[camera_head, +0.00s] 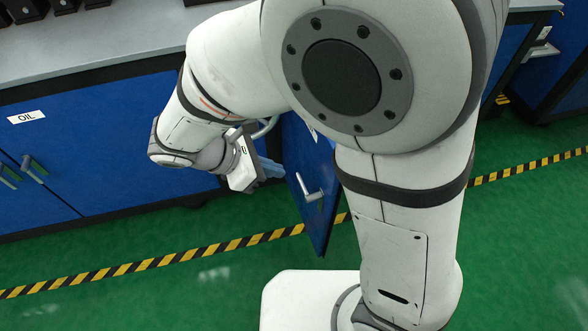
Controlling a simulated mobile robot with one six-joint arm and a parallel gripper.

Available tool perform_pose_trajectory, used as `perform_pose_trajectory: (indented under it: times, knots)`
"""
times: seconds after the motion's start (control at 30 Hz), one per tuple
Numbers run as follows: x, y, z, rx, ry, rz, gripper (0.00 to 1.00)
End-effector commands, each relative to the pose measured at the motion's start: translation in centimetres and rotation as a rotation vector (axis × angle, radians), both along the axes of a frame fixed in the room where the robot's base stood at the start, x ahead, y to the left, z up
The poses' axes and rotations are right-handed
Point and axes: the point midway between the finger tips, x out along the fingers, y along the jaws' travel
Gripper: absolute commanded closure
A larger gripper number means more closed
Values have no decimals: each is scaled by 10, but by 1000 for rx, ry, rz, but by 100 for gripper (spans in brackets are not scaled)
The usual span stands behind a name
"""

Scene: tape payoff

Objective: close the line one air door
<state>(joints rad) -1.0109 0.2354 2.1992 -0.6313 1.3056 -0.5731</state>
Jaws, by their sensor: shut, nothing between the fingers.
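A blue cabinet door (308,180) stands swung open, jutting out from the bench front over the green floor. A light metal handle (313,194) sits on its visible face. I cannot read a label that names it as the line one air door. My gripper (270,169) is shut and empty, to the left of the door and close to its upper part. I cannot tell whether it touches the door. My arm hides the door's right side and the cabinet opening behind it.
A blue bench with a grey top (110,45) runs along the back. A white label reading OIL (27,117) marks its left part, with shut doors and handles (33,168) below. Yellow-black floor tape (160,262) crosses the open green floor.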

Motion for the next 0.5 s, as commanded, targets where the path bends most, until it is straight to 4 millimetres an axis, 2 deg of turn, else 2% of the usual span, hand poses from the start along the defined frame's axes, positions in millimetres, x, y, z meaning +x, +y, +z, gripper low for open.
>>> perform_pose_trajectory:
  times: [0.4,0.5]
  knots:
    - [21,-58,-64,0,2,-9,100]
    - [28,-73,-65,4,-2,-11,100]
